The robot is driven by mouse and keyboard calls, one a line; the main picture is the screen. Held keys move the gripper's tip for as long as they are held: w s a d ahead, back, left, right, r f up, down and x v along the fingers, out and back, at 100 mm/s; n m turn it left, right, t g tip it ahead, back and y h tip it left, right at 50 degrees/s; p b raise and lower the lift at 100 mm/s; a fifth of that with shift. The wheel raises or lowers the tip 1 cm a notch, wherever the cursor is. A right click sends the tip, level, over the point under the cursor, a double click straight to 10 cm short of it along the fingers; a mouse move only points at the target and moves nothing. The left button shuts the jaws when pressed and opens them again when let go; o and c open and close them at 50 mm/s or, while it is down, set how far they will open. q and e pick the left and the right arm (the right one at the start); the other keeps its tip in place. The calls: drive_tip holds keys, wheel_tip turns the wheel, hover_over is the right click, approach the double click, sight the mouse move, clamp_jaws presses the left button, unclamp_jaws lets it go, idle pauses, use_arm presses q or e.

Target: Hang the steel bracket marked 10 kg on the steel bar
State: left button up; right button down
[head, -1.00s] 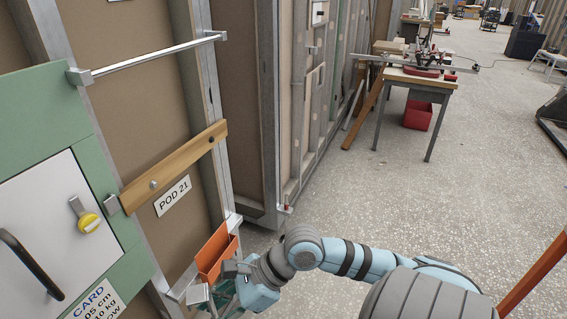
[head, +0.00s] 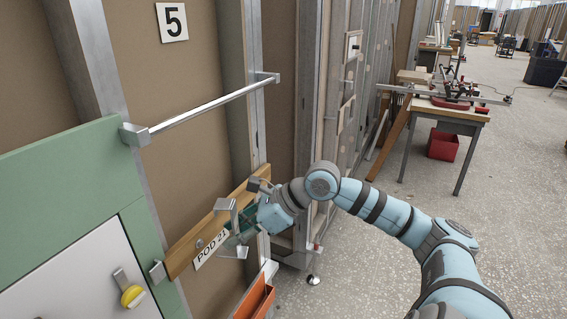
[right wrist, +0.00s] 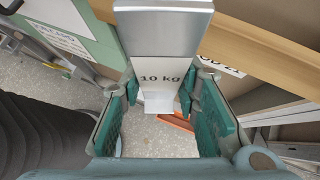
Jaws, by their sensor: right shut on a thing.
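The steel bracket (head: 226,205) is held in my right gripper (head: 243,226). In the right wrist view the bracket (right wrist: 160,40) stands between the teal fingers, with "10 kg" printed on its pale plate. In the head view its bent upper end points up, and its lower part is partly hidden by the gripper. The steel bar (head: 205,107) runs across the pod frame, above the bracket and apart from it. Nothing hangs on the bar. My left gripper is not in view.
A wooden rail (head: 190,243) with a POD 21 plate lies behind the gripper. An orange bin (head: 257,299) sits below. A green panel with a white door (head: 95,275) is at left. A work table (head: 447,111) stands farther off on open floor.

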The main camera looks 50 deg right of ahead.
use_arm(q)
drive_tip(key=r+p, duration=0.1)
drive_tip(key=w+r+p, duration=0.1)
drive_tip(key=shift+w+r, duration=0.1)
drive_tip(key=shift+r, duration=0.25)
use_arm(e)
drive_tip(key=d+r+m+h, duration=0.1)
drive_tip(key=d+r, duration=0.3)
drive_tip(key=r, duration=0.3)
drive_tip(key=d+r+m+t+h, duration=0.1)
drive_tip(key=d+r+m, duration=0.1)
drive_tip(key=d+r, duration=0.3)
drive_tip(key=s+d+r+m+h, duration=0.1)
drive_tip(key=d+r, duration=0.3)
drive_tip(key=r, duration=0.7)
drive_tip(key=shift+d+t, duration=0.3)
drive_tip(key=shift+t, duration=0.1)
use_arm(q)
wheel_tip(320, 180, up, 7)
drive_tip(key=p, duration=0.7)
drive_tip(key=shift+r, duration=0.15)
use_arm(e)
drive_tip(key=w+a+f, duration=0.2)
drive_tip(key=w, duration=0.5)
drive_tip(key=shift+w+a+f, duration=0.15)
drive_tip(key=shift+w+f, duration=0.15)
drive_tip(key=shift+w, duration=0.05)
drive_tip(key=c, duration=1.2)
unclamp_jaws()
